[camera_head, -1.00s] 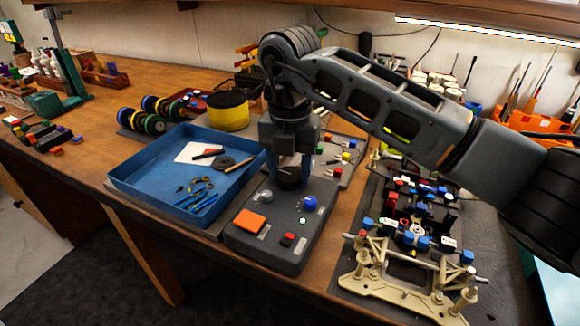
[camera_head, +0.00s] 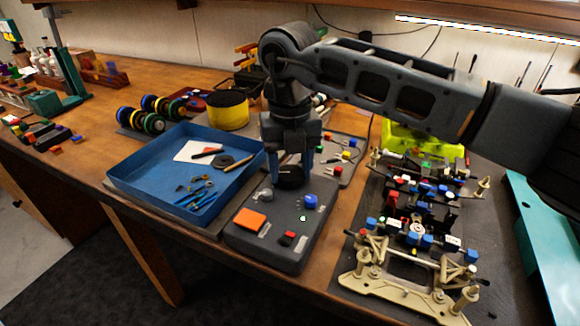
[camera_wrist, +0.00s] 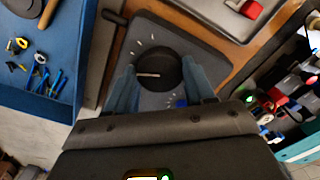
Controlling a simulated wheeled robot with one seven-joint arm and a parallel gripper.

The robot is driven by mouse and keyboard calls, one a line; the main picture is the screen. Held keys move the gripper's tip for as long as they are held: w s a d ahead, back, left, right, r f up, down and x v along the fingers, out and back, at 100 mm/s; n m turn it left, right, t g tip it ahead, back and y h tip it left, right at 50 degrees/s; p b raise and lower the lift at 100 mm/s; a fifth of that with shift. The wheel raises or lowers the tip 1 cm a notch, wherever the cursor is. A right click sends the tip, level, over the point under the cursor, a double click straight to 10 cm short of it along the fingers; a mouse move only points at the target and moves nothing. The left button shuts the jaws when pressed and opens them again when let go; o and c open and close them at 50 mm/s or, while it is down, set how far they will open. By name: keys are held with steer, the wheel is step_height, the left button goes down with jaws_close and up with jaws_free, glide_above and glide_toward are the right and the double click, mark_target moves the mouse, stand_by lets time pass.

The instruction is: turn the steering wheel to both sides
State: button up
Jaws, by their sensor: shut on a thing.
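The steering wheel is a round black knob (camera_head: 290,183) on the dark grey control box (camera_head: 272,245). It also shows in the wrist view (camera_wrist: 158,66), with a pale line on its top and white tick marks on the box around it. My gripper (camera_head: 292,170) points down over the box, its two blue-grey fingers shut on opposite sides of the knob. In the wrist view (camera_wrist: 158,84) the fingers stand left and right of the knob. The fingers hide the knob's sides.
An orange button (camera_head: 250,219), a red switch (camera_head: 288,238) and a blue knob (camera_head: 310,202) sit on the box near my gripper. A blue tray (camera_head: 140,190) with tools stands to the left. A car chassis (camera_head: 400,285) lies on the right, with a yellow-green part (camera_head: 420,146) behind it.

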mark_target(290, 172)
steer(key=shift+n+b, duration=0.5)
steer(key=shift+n, duration=1.7)
steer(key=o, duration=1)
steer(key=shift+o, duration=0.2)
steer(key=shift+r+b, duration=0.35)
steer(key=shift+r, duration=3.55)
